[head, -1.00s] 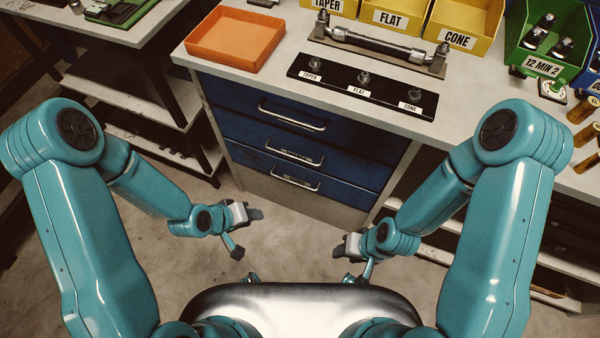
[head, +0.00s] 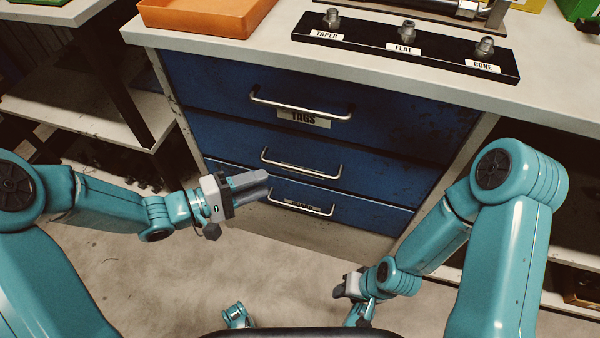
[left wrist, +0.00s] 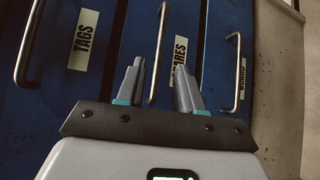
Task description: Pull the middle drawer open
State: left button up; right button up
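The blue middle drawer (head: 375,172) is shut, level with the drawers above and below. My left gripper (head: 267,184) is in front of the drawers, near the left end of the middle handle. In the left wrist view its two fingers (left wrist: 158,68) are apart, with the middle handle lined up between them; I see no grip on it. My right gripper (head: 346,286) hangs low at the right; its finger opening is unclear.
The top drawer (head: 400,118), labelled "TAGS", and the bottom drawer (head: 370,213) are shut. An orange tray (head: 205,14) and a black strip with several fittings (head: 405,52) lie on the bench top. A shelf unit (head: 110,110) stands at left; floor before the drawers is clear.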

aim_at(298, 171)
pick_arm(q)
jog(key=b+x, duration=0.3)
jog(key=x, duration=0.8)
grip_shut()
